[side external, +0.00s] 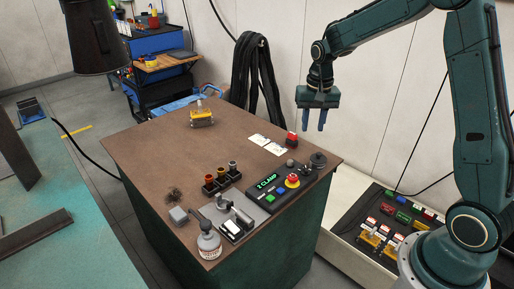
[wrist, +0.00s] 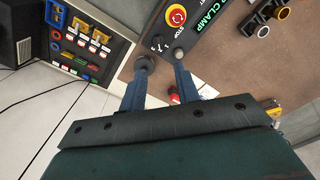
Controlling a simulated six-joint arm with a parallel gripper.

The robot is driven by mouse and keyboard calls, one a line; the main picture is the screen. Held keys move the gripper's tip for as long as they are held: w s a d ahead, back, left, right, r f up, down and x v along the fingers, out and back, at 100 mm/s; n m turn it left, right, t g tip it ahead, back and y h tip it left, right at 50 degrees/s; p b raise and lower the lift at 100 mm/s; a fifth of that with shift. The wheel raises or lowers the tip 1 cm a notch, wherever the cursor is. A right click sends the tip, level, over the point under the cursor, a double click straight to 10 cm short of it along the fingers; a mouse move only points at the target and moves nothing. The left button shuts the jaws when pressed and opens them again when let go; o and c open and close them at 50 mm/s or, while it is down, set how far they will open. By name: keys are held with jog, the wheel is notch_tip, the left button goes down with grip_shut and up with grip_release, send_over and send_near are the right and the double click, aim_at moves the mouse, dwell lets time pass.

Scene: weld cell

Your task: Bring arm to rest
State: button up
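My gripper (side external: 313,121) hangs in the air above the back right edge of the brown table (side external: 140,145), pointing down. Its two blue fingers are apart with nothing between them. In the wrist view my gripper (wrist: 163,62) also shows open and empty, with the table edge and the control box (wrist: 185,25) below it. My teal arm arches up from its base at the right of the side view.
A panel with coloured labels (side external: 395,215) lies right of the table. Black cables (side external: 253,75) hang at the wall.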

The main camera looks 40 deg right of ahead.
jog(key=s+a+r+n+t, duration=0.35)
jog(key=s+a+r, duration=0.45)
jog(key=s+r, duration=0.35)
jog(key=s+a+n+t, duration=0.1)
jog(key=s+a+n, duration=0.1)
jog(key=s, duration=0.4)
jog(key=s+a+r+n, duration=0.1)
jog(key=s+a+n, duration=0.1)
jog(key=s, duration=0.5)
jog(key=shift+s+a+r+n+t, duration=0.25)
jog(key=shift+n+t, duration=0.1)
jog(key=shift+n, duration=0.1)
